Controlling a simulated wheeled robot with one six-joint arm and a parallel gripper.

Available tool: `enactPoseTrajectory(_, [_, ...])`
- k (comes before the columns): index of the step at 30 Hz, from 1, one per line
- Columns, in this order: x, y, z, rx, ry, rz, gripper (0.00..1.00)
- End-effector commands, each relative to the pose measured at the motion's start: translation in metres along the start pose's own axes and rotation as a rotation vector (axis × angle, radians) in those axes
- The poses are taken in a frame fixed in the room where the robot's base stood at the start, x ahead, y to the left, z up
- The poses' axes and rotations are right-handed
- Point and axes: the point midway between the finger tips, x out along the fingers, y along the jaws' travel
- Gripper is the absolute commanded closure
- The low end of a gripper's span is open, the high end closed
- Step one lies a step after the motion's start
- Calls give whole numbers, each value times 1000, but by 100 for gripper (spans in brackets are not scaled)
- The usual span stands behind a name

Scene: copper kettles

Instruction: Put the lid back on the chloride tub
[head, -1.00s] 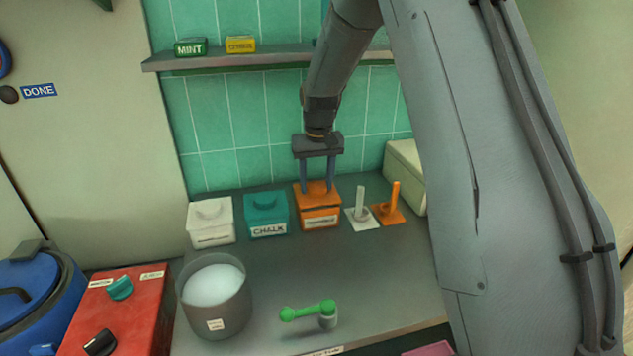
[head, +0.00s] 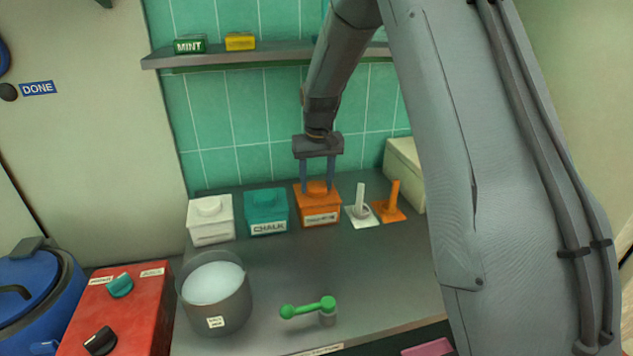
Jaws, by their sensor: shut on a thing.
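The orange tub (head: 320,219) stands on the grey counter in the row by the tiled wall; its label is too small to read surely. An orange lid (head: 317,190) with a raised knob sits on top of it. My gripper (head: 317,188) points straight down over this tub, its two fingers shut on the lid's knob. The lid looks level and resting on the tub, though I cannot tell whether it is fully seated.
A white tub (head: 211,230) and a teal CHALK tub (head: 267,224) stand left of the orange one. A white scoop (head: 361,213) and an orange scoop (head: 391,207) stand right. A shelf (head: 240,57) hangs above.

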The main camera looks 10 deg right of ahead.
Motion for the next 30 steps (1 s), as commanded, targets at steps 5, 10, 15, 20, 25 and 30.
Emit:
enactPoseTrajectory(5, [2, 0, 0, 0, 0, 0, 74])
enactPoseTrajectory(10, [3, 0, 0, 0, 0, 0, 74])
enactPoseTrajectory(15, [3, 0, 0, 0, 0, 0, 42])
enactPoseTrajectory(20, [3, 0, 0, 0, 0, 0, 30])
enactPoseTrajectory(25, [2, 0, 0, 0, 0, 0, 30])
enactPoseTrajectory(30, [-9, 0, 0, 0, 2, 0, 30])
